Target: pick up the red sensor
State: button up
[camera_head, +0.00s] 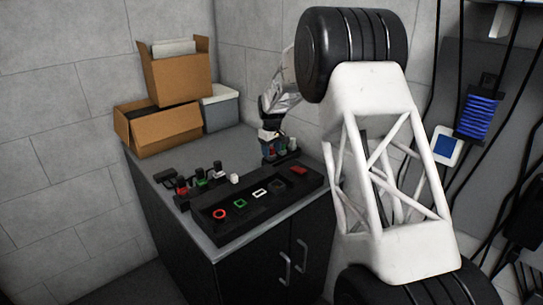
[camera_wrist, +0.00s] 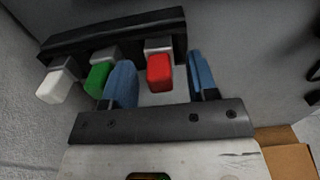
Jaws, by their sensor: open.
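The red sensor (camera_wrist: 159,72) has a red block end and a grey metal part set against a black rack (camera_wrist: 115,35). In the wrist view my gripper (camera_wrist: 159,62) is open, with one blue finger on each side of the red sensor. Gaps show between the fingers and the sensor. A green sensor (camera_wrist: 98,78) is just left of the left finger, and a white sensor (camera_wrist: 55,87) is further left. In the head view my gripper (camera_head: 271,144) is low over the rack at the back right of the bench, largely hiding the sensor there.
The grey bench (camera_head: 225,150) holds a black tray (camera_head: 242,225) with coloured outlines in front. A second rack with red, green and white pieces (camera_head: 201,182) stands left. Cardboard boxes (camera_head: 178,80) and a grey bin (camera_head: 222,112) are at the back. A white frame with tyres (camera_head: 385,120) stands right.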

aim_at(272, 147)
dwell(0.5)
grip_shut()
jog(key=shift+r, duration=5)
